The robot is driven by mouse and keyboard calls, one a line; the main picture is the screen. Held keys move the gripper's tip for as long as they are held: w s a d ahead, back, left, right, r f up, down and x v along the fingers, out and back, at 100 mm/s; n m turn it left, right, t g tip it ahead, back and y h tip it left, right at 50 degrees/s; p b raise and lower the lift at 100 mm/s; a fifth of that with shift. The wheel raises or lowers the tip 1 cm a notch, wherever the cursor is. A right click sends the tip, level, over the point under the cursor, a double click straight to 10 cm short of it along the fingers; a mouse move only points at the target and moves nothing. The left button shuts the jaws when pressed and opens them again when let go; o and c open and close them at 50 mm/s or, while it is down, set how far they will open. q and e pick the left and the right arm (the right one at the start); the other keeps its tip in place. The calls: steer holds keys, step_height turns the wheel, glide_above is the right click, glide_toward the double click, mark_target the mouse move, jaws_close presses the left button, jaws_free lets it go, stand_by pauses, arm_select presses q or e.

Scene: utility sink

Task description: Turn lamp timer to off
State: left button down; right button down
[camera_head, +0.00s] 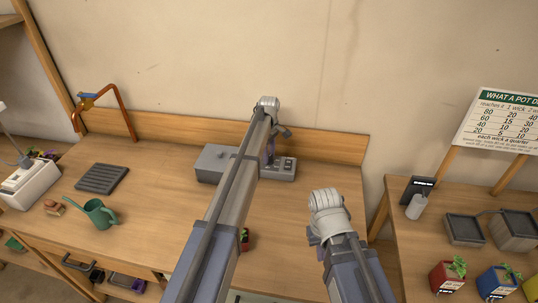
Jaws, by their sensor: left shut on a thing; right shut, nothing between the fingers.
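A long grey unit (213,160), which looks like the lamp timer, stands on the wooden bench against the back board. Its right end carries a small panel with dark buttons. My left arm reaches across its middle and hides part of it. My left gripper (270,155) points down at the unit's front, just left of the buttons, and is shut on a small part there. The held part and any dial setting are too small and covered to read. My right arm is folded at the front right, away from the unit; its fingertips are hidden.
A green watering can (98,214), a dark ribbed tray (102,179) and an orange pipe (122,108) are on the left. A red pot (245,240) sits beside my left arm. A second bench at right holds a dispenser (416,206) and coloured pots (447,277).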

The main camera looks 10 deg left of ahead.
arm_select(q)
steer(key=shift+n, duration=2)
steer(key=shift+c, duration=1.9)
jaws_free()
steer(key=shift+r, duration=0.15)
arm_select(e)
steer(key=shift+r, duration=0.1)
arm_select(q)
step_height(320, 180, up, 8)
steer(key=p, duration=0.8)
steer(key=shift+f, duration=0.2)
arm_select(e)
step_height(320, 180, up, 8)
steer(key=shift+f, duration=0.2)
